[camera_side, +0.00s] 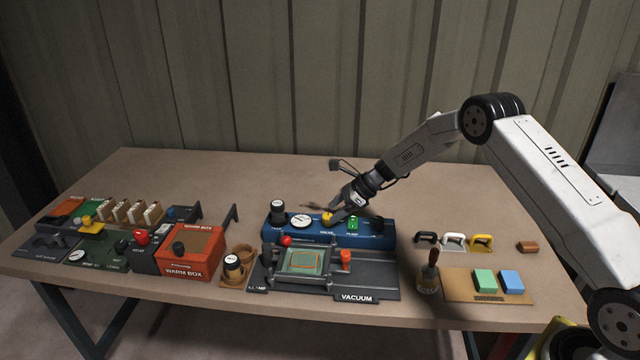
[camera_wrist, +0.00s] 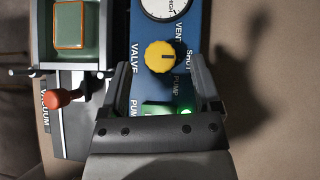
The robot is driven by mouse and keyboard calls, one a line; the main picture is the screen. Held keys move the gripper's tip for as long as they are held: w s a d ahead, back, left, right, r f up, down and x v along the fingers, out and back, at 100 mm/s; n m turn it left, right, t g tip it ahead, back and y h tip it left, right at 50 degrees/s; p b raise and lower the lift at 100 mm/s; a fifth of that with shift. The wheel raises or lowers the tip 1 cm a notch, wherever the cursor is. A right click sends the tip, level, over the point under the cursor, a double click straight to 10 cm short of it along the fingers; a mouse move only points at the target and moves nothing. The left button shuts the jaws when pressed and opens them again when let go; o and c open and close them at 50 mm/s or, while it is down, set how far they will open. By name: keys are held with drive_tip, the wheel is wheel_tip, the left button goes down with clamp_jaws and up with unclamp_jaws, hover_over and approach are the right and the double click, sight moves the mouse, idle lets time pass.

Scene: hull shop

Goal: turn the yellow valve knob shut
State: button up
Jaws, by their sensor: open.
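The yellow valve knob (camera_wrist: 161,56) is round with a ribbed rim and sits on the blue panel (camera_wrist: 196,100). In the wrist view the labels VALVE, VENT and SHUT are around it. In the side view the knob (camera_side: 327,217) shows at the tip of my gripper, partly hidden. My gripper (camera_wrist: 158,72) is open, with one finger on each side, just short of the knob in the wrist view.
A white gauge (camera_wrist: 166,6) lies beyond the knob, and a green pump switch (camera_wrist: 160,108) sits close to my palm. The vacuum fixture (camera_side: 304,262) with a red-orange handle (camera_side: 346,257) stands in front. The orange warm box (camera_side: 190,254) is left. The table behind the panel is clear.

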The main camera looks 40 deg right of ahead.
drive_tip(key=shift+v, duration=2.35)
drive_tip(key=shift+a, duration=0.1)
drive_tip(key=shift+s+a+r+n, duration=0.2)
drive_tip(key=shift+s+a+n, duration=0.1)
drive_tip(key=shift+s, duration=0.05)
drive_tip(key=s+a+r+n+g+h, duration=0.1)
drive_tip(key=s+a+r+n+h, duration=0.1)
drive_tip(key=s+n, duration=0.6)
drive_tip(key=s+a+r+n+g+h, duration=0.1)
drive_tip(key=s+a+r+n+h, duration=0.1)
drive_tip(key=s+n, duration=0.6)
drive_tip(key=s+a+r+n+h, duration=0.2)
drive_tip(key=s+n, duration=0.6)
drive_tip(key=s, duration=0.5)
drive_tip(key=shift+s+a+n+g+h, duration=0.4)
drive_tip(key=shift+a+h, duration=0.2)
drive_tip(key=shift+a, duration=0.45)
